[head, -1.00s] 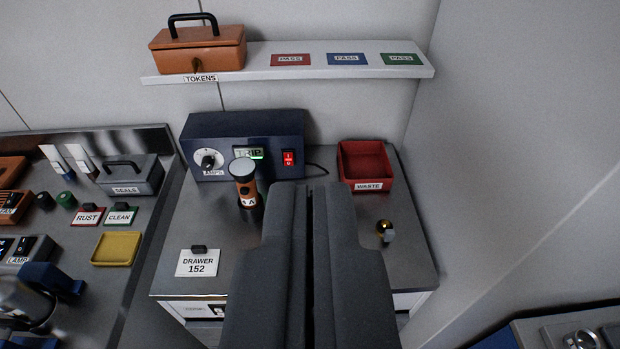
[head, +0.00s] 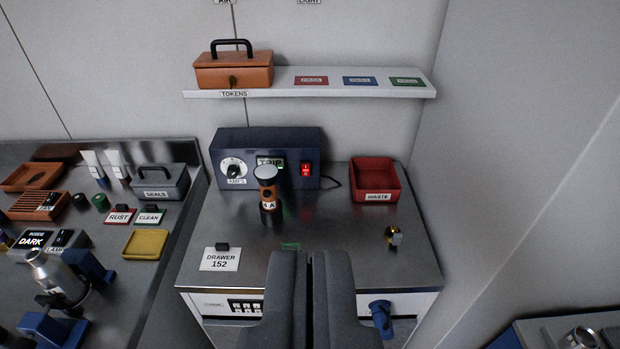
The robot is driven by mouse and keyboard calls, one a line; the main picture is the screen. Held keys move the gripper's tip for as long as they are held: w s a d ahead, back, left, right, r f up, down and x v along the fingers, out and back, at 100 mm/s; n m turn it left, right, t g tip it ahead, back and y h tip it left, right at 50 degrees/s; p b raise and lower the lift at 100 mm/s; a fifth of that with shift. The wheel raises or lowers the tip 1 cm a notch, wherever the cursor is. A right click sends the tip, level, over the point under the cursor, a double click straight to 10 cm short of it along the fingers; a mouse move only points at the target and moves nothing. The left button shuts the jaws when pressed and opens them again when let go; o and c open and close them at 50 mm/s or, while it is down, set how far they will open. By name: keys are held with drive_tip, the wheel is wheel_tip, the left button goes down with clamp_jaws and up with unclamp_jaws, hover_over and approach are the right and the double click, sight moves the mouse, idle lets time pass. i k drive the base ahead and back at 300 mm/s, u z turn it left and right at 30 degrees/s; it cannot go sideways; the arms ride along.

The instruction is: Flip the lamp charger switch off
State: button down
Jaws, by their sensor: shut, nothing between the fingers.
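A small dark switch box (head: 66,239) with a label reading LAMP, partly cut by the sign next to it, sits on the left bench. A red rocker switch (head: 306,169) is on the front of the dark blue box (head: 285,141), which also has a dial and a TRIP display. I cannot tell from the labels which of these is the lamp charger switch. My gripper (head: 311,256) is shut and empty, at the front of the right-hand bench, well short of the blue box. The switch positions are too small to read.
A red WASTE bin (head: 375,185), a small brass item (head: 393,237) and a DRAWER 152 card (head: 220,260) share this bench. A shelf (head: 300,91) hangs above.

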sight(305, 167)
drive_tip(key=u, duration=0.1)
drive_tip(key=i, duration=0.95)
drive_tip(key=z, duration=0.1)
